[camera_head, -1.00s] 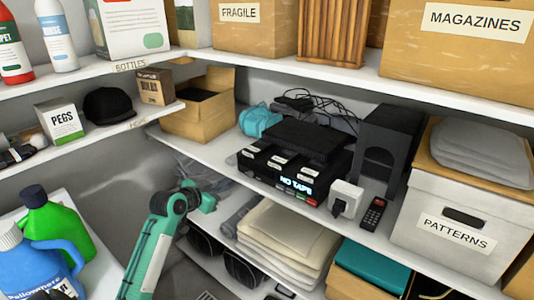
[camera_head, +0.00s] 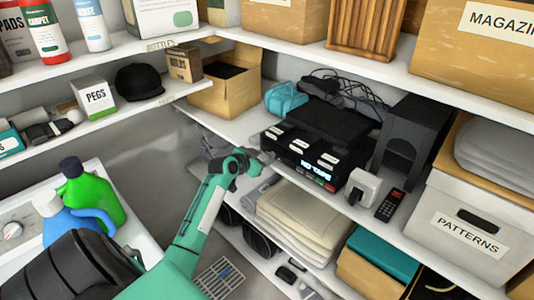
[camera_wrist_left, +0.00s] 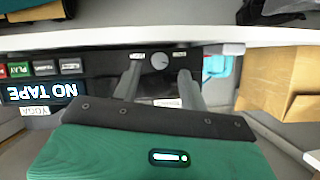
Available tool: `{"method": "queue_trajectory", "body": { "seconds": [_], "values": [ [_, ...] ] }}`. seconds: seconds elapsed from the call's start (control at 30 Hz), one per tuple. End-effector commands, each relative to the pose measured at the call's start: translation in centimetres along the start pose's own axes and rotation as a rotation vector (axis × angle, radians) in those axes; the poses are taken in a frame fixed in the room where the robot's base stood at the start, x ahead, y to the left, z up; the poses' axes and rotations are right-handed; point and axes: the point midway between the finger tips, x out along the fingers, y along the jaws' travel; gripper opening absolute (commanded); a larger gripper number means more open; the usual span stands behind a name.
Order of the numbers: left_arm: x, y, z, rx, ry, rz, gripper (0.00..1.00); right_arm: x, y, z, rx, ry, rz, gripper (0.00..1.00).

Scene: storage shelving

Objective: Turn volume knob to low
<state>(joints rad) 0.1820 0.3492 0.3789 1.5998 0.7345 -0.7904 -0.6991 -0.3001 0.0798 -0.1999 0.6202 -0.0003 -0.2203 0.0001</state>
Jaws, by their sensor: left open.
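A black tape player (camera_head: 282,152) sits on the middle shelf, its display reading "NO TAPE". A round grey knob (camera_wrist_left: 160,61) shows on its front panel in the left wrist view, with a small label on either side. The knob cannot be made out in the head view. My left gripper (camera_head: 264,157) is at the player's left front corner. In the left wrist view its fingers (camera_wrist_left: 160,75) are open, one on each side of the knob. I cannot tell whether they touch it. My right gripper is not in view.
A white plug-like box (camera_head: 364,187) and a black remote (camera_head: 390,205) lie right of the player. A cardboard box (camera_head: 222,96) stands behind on the left. Folded cloths (camera_head: 300,214) lie on the shelf below. Another shelf (camera_head: 432,93) runs above.

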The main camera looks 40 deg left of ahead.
Motion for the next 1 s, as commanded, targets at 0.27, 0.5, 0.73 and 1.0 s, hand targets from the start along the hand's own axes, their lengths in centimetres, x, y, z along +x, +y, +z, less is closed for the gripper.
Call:
{"method": "queue_trajectory", "body": {
  "seconds": [0.27, 0.5, 0.73, 1.0],
  "values": [
    [2.6, 0.0, -0.1, -0.001, 0.000, 0.001, 0.43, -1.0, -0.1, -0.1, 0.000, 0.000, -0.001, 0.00],
    [3.0, 0.1, 0.0, 0.000, 0.000, 0.000, 0.43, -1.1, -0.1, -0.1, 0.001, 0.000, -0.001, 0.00],
    [3.0, 0.0, 0.0, 0.000, 0.000, 0.000, 0.28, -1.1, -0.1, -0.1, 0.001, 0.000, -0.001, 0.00],
    [3.0, 0.0, 0.0, -0.002, 0.000, 0.001, 0.00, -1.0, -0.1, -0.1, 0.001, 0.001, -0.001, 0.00]
  ]
}}
